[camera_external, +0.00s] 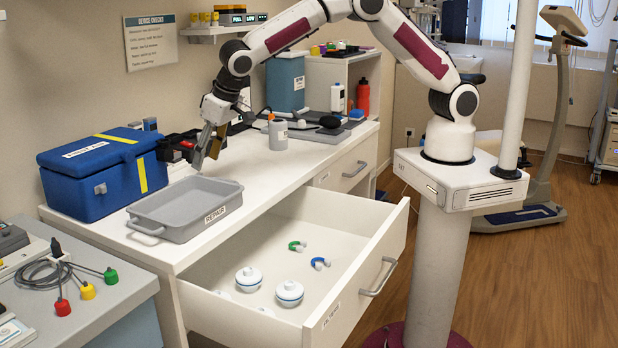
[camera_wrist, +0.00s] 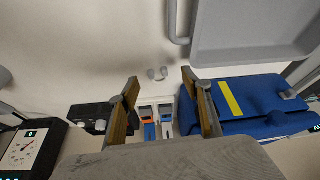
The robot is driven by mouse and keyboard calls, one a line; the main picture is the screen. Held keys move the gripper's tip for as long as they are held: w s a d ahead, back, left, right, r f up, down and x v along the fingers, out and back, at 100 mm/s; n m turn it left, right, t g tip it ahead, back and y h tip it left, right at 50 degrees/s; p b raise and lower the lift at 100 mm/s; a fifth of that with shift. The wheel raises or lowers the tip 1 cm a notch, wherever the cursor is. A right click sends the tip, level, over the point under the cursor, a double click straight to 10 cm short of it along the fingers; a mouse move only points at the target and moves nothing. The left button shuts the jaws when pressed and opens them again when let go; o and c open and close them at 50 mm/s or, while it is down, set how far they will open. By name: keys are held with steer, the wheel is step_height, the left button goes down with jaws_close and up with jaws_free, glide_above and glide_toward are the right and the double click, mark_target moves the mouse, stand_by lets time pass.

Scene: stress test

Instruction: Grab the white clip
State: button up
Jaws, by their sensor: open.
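My gripper (camera_external: 205,160) is open above the white counter, just behind the grey tray. In the wrist view my gripper (camera_wrist: 160,80) shows two spread fingers with tan pads and nothing held between them. A small pale thing with two grey ends, likely the white clip (camera_wrist: 157,73), lies on the white surface between and slightly beyond the fingertips. Its white body barely stands out from the surface. I cannot make it out in the external view.
The grey tray (camera_external: 170,228) and blue box (camera_external: 103,168) stand close by on the counter (camera_external: 262,185).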

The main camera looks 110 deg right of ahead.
mark_target(199, 174)
steer(key=shift+d+f, duration=0.1)
steer(key=shift+f, duration=0.15)
steer(key=shift+w+d+f, duration=0.35)
steer(key=shift+d+f, duration=0.15)
steer(key=shift+f, duration=0.2)
steer(key=shift+w+d+f, duration=0.3)
steer(key=shift+d+f, duration=0.15)
steer(key=shift+f, duration=0.2)
steer(key=shift+x, duration=0.9)
steer(key=c, duration=0.8)
